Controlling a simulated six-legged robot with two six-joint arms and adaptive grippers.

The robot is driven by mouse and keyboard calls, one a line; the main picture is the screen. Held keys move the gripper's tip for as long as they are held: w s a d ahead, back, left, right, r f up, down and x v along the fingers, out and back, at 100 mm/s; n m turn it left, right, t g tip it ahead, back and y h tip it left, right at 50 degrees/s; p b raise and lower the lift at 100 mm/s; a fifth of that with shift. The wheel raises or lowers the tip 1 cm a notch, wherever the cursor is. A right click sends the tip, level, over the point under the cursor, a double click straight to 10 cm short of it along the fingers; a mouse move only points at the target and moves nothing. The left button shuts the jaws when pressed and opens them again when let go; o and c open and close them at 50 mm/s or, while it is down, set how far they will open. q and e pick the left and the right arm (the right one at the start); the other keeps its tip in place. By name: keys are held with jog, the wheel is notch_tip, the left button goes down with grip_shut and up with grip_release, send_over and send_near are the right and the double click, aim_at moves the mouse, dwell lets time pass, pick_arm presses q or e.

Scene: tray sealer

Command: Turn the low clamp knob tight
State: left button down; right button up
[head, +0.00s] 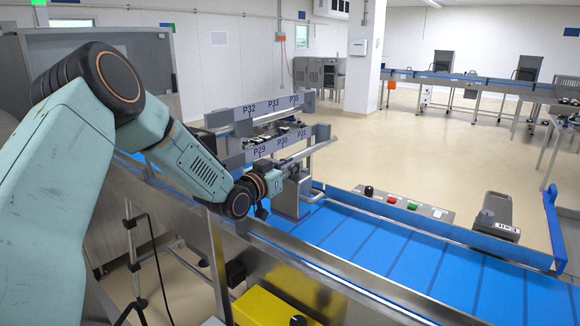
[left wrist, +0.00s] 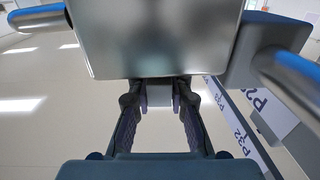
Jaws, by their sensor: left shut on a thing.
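My left gripper (head: 272,182) is at the near side of the grey clamp block (head: 297,190) on the conveyor's guide rail. In the left wrist view my two dark fingers (left wrist: 158,108) are shut on a small grey-purple knob (left wrist: 159,93), which shows between their tips below a large metal plate (left wrist: 155,40). The knob is hidden by the wrist and gripper in the head view. How tight it is cannot be told. My right gripper is in neither view.
The blue conveyor belt (head: 395,262) runs to the right, with a metal side rail (head: 330,280) on its near side. Rails labelled P29 to P31 (head: 283,143) stand just behind the gripper. A button box (head: 400,207) sits beyond the belt.

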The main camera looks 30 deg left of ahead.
aim_at(283, 169)
pick_arm(q)
jog(key=shift+w+r+m+h, duration=0.1)
jog(key=shift+r+m+h, duration=0.1)
jog(key=shift+m+h, duration=0.3)
jog(key=c, duration=1.2)
grip_release()
jog(key=shift+f, duration=0.1)
jog(key=s, duration=0.6)
jog(key=shift+s+a, duration=0.1)
jog(key=shift+a, duration=0.3)
jog(key=shift+s+d, duration=0.1)
jog(key=shift+s, duration=0.5)
jog(key=shift+s, duration=0.15)
